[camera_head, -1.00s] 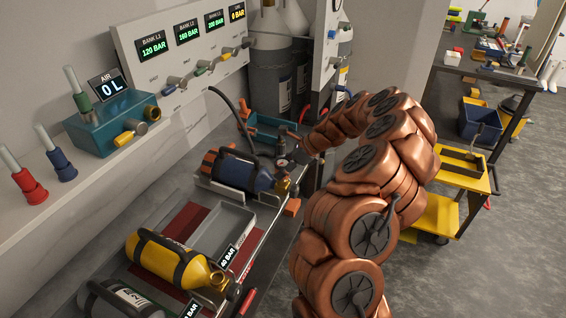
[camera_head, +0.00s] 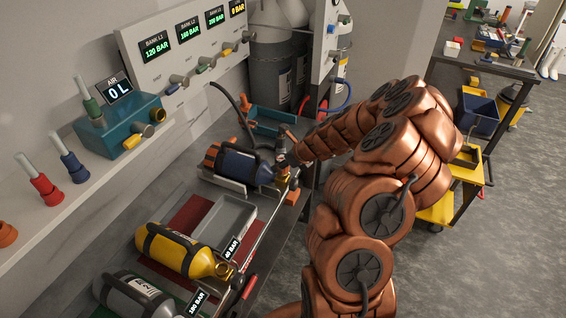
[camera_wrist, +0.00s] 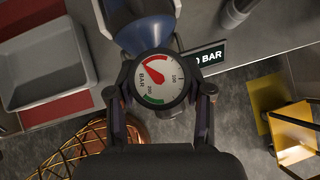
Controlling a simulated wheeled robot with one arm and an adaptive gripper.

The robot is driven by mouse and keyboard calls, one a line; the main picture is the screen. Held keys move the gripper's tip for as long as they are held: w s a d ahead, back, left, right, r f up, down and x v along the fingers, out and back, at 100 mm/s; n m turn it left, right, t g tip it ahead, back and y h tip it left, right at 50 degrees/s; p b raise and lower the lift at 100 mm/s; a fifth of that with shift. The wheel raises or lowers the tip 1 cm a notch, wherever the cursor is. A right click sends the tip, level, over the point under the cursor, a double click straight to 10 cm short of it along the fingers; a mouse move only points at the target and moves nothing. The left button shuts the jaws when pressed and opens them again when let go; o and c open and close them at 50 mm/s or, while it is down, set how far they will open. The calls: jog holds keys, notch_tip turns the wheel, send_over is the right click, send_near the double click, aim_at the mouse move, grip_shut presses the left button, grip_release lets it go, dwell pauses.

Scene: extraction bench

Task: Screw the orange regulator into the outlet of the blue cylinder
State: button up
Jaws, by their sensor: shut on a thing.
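The blue cylinder (camera_head: 238,167) lies on its side in a cradle on the bench, its brass valve (camera_head: 283,180) pointing right. Its shoulder and neck also show at the top of the wrist view (camera_wrist: 147,30). My gripper (camera_head: 284,161) is at the valve end. In the wrist view my gripper (camera_wrist: 162,92) is shut on the regulator, whose round red-and-green gauge (camera_wrist: 158,78) faces the camera between the fingers. The gauge overlaps the cylinder neck and hides the outlet. I cannot tell whether the regulator's thread is in the outlet. Little of the regulator's orange body shows.
A yellow cylinder (camera_head: 180,252) and a grey cylinder (camera_head: 135,295) lie nearer on the bench. An empty grey tray (camera_head: 228,220) sits between the blue and yellow ones. An orange block (camera_head: 292,197) is beside the valve. A panel with gauges (camera_head: 185,50) stands behind.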

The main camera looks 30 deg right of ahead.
jog(key=o, duration=1.5)
jog(key=shift+s+r, duration=0.1)
jog(key=v, duration=1.1)
jog(key=shift+s+r, duration=0.25)
jog(key=shift+s, duration=0.1)
